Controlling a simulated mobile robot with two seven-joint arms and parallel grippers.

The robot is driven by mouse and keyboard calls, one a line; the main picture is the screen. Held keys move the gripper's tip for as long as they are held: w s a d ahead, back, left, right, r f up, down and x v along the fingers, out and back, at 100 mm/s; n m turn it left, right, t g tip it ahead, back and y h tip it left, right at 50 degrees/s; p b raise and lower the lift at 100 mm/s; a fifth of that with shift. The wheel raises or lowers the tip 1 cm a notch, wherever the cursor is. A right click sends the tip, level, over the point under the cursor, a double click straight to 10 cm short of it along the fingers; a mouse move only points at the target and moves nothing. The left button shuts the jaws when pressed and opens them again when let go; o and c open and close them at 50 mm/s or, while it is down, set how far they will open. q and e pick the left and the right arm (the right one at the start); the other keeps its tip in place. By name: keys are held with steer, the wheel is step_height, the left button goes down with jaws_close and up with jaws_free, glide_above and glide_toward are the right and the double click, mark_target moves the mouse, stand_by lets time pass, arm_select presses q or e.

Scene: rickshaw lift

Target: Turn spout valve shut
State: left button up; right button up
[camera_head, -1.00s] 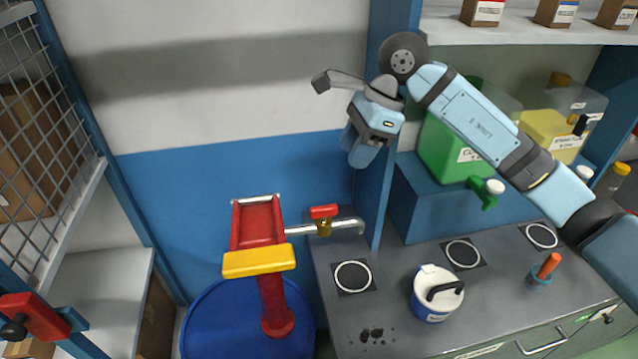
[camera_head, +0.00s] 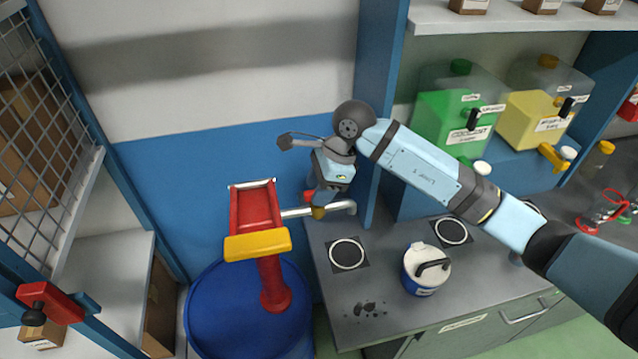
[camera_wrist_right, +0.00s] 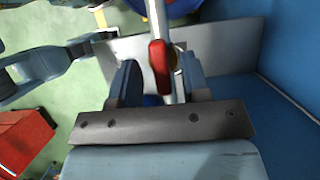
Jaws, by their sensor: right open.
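The spout valve has a red handle (camera_head: 308,196) on a brass body (camera_head: 319,213), set on a grey metal pipe (camera_head: 343,208). My right gripper (camera_head: 318,192) points down over the valve and hides part of the handle in the head view. In the right wrist view the red handle (camera_wrist_right: 160,66) lies between the two spread fingers of my right gripper (camera_wrist_right: 159,72), roughly in line with the pipe (camera_wrist_right: 160,18). The gripper is open; any touch cannot be told. Part of my other arm seems to show at the left of the wrist view, its gripper unclear.
A red chute (camera_head: 256,208) with a yellow bar (camera_head: 257,245) stands left of the valve, above a blue barrel (camera_head: 215,325). A blue post (camera_head: 379,110) rises close behind my gripper. A white-lidded container (camera_head: 424,268) stands on the grey counter (camera_head: 380,300).

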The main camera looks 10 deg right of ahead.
steer(key=shift+w+f, duration=0.1)
jaws_close()
